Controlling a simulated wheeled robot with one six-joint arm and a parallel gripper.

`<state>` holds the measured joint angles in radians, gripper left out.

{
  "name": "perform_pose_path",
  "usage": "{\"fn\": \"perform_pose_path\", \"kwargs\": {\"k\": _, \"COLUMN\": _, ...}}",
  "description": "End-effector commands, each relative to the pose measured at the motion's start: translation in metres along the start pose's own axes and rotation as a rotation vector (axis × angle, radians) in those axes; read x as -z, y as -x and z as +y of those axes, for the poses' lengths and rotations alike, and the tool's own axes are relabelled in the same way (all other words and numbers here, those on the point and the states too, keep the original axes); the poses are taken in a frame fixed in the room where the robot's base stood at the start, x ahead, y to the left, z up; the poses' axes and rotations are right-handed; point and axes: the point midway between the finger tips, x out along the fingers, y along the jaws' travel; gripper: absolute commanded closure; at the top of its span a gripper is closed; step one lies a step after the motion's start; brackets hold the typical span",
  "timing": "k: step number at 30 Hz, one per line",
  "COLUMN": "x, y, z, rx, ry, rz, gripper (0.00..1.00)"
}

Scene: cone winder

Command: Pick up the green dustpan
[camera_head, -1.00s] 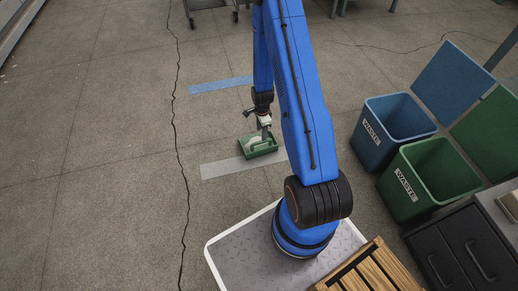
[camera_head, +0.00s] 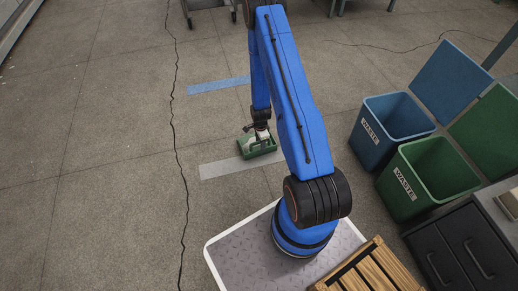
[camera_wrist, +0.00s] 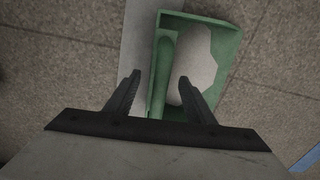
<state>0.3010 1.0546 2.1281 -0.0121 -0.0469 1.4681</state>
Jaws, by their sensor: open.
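The green dustpan (camera_head: 262,151) lies on the floor by the upper edge of a pale grey strip. In the wrist view the dustpan (camera_wrist: 230,45) shows its green handle (camera_wrist: 162,70) and a whitish patch in its pan, which I cannot identify. My gripper (camera_head: 260,139) is right above the dustpan and hides part of it in the head view. In the wrist view my gripper (camera_wrist: 160,83) is open, with its two dark fingers on either side of the handle. I cannot tell whether the fingers touch it.
The pale strip (camera_head: 225,168) and a blue strip (camera_head: 215,86) mark the floor. An open blue waste bin (camera_head: 380,150) and an open green waste bin (camera_head: 410,196) stand at the right. The floor left of the dustpan is clear, with a long crack.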

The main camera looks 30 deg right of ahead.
Motion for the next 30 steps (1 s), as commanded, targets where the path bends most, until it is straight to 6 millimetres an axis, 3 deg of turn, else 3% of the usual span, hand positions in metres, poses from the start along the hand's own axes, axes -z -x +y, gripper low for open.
{"fn": "perform_pose_path", "kwargs": {"k": 13, "x": 0.000, "y": -0.045, "z": 0.002, "rx": -0.002, "ry": 0.000, "rz": -0.001, "gripper": 0.51}}
{"fn": "perform_pose_path", "kwargs": {"k": 22, "x": 0.000, "y": -0.051, "z": 0.001, "rx": 0.000, "ry": 0.000, "rz": -0.001, "gripper": 0.51}}
{"fn": "perform_pose_path", "kwargs": {"k": 23, "x": 0.000, "y": -0.051, "z": 0.001, "rx": 0.000, "ry": 0.000, "rz": -0.001, "gripper": 0.53}}
{"fn": "perform_pose_path", "kwargs": {"k": 29, "x": 0.000, "y": -0.051, "z": 0.001, "rx": 0.000, "ry": 0.000, "rz": -0.001, "gripper": 1.00}}
{"fn": "perform_pose_path", "kwargs": {"k": 30, "x": 0.000, "y": -0.051, "z": 0.001, "rx": 0.001, "ry": 0.000, "rz": -0.001, "gripper": 1.00}}
